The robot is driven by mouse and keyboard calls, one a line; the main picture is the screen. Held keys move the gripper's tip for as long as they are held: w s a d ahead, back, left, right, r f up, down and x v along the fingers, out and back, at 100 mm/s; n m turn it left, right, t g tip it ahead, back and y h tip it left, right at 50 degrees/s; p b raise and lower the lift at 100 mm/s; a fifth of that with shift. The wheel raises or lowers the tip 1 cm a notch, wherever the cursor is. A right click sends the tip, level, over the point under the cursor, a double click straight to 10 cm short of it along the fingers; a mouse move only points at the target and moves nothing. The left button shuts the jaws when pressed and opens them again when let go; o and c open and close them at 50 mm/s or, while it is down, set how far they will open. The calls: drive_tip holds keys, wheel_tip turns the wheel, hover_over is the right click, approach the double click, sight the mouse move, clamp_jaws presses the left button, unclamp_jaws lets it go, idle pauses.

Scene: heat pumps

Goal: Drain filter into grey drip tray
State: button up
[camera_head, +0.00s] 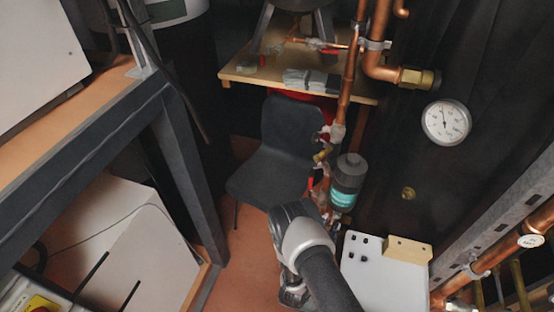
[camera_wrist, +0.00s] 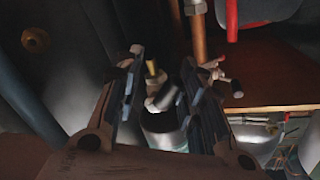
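The filter (camera_head: 348,180), with a dark grey cap and a teal band, hangs on the copper pipework right of centre in the head view. Red-handled valves (camera_head: 316,178) sit beside it. My gripper (camera_head: 293,292) is low in the head view, below and left of the filter, largely hidden by my arm. In the wrist view my gripper (camera_wrist: 165,90) is open, its two fingers apart. Between or beyond them show a pale fitting with a dark cylindrical part (camera_wrist: 168,96) and a grey cylindrical body (camera_wrist: 165,138); contact cannot be told. I cannot make out a grey drip tray.
A dark chair (camera_head: 290,130) stands behind the filter, near a wooden table (camera_head: 240,77). A white panel (camera_head: 380,280) with a wooden block (camera_head: 408,250) lies right of my arm. A dark metal frame (camera_head: 190,170) stands left. A round gauge (camera_head: 446,122) is on the right.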

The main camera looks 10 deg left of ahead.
drive_tip(key=p+v, duration=0.5)
drive_tip(key=v, duration=1.2)
drive_tip(key=w+a+r+g+y+b, duration=0.1)
drive_tip(key=w+a+r+g+y, duration=0.2)
drive_tip(key=w+a, duration=0.35)
drive_tip(key=w+a+r+g+y+b, duration=0.1)
drive_tip(key=w+a+r+g, duration=0.2)
drive_tip(key=w+a+r, duration=0.4)
drive_tip(key=w+r+n+g+y, duration=0.1)
drive_tip(key=w+r+n+y, duration=0.1)
drive_tip(key=r, duration=0.8)
drive_tip(key=w+d+r+n+y, duration=0.1)
drive_tip(key=w+r+n+y, duration=0.1)
drive_tip(key=r, duration=0.8)
drive_tip(key=shift+w+n+g+y+b, duration=0.3)
drive_tip(key=shift+w+n+g+b, duration=0.1)
drive_tip(key=shift+n, duration=0.2)
drive_tip(key=shift+r, duration=0.15)
